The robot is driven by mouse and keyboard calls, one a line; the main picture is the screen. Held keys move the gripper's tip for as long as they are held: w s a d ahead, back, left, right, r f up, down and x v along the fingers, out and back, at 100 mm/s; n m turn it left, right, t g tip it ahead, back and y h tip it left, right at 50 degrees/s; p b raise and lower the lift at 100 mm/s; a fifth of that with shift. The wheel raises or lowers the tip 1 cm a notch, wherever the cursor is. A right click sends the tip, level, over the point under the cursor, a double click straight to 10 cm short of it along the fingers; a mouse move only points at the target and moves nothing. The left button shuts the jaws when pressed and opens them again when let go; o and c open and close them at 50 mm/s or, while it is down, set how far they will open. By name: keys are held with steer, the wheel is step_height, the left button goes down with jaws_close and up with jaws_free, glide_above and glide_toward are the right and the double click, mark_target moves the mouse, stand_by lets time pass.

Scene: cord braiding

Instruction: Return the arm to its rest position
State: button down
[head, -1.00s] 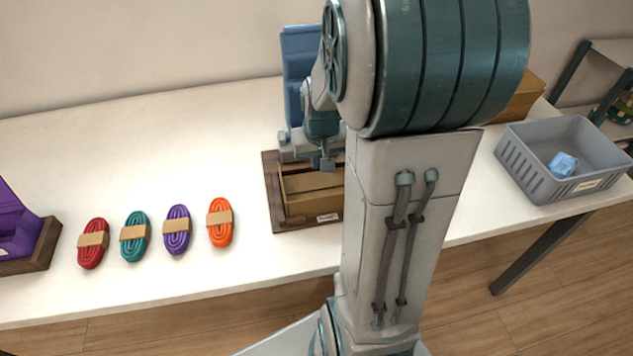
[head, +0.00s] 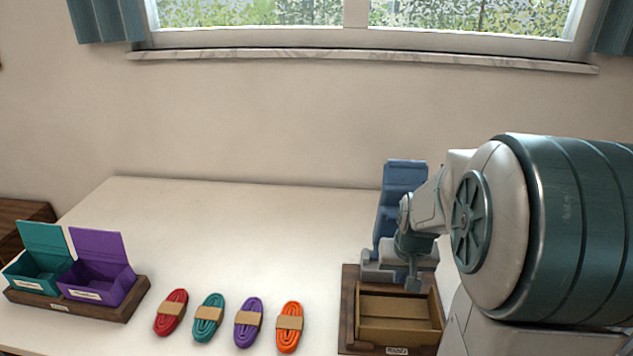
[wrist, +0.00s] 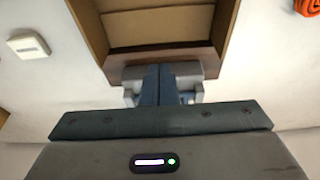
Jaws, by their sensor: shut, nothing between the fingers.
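My gripper (head: 413,285) hangs over the back part of the open brown box (head: 397,325) in its dark wooden tray (head: 348,312) in the head view. Its two dark fingers are together in the wrist view (wrist: 158,72), with nothing visible between them. The box interior (wrist: 155,25) shows at the top of the wrist view. My arm's large joint fills the right side of the head view.
A blue upright stand (head: 403,190) is close behind my gripper. Red (head: 171,312), teal (head: 208,318), purple (head: 248,322) and orange (head: 289,327) cords lie front left. Teal (head: 40,266) and purple (head: 98,275) open boxes stand far left. The middle back table is clear.

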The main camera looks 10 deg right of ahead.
steer(key=s+a+r+n, duration=0.1)
steer(key=s+a+r, duration=0.3)
steer(key=s+a, duration=0.2)
steer(key=s+a+r+n+p, duration=0.1)
steer(key=s+a+r+n, duration=0.1)
steer(key=s+a+r, duration=0.2)
steer(key=s+a, duration=0.2)
steer(key=s, duration=0.1)
steer(key=shift+a+r+y, duration=0.2)
steer(key=shift+a+y, duration=0.05)
steer(key=shift+y, duration=0.15)
stand_by(0.5)
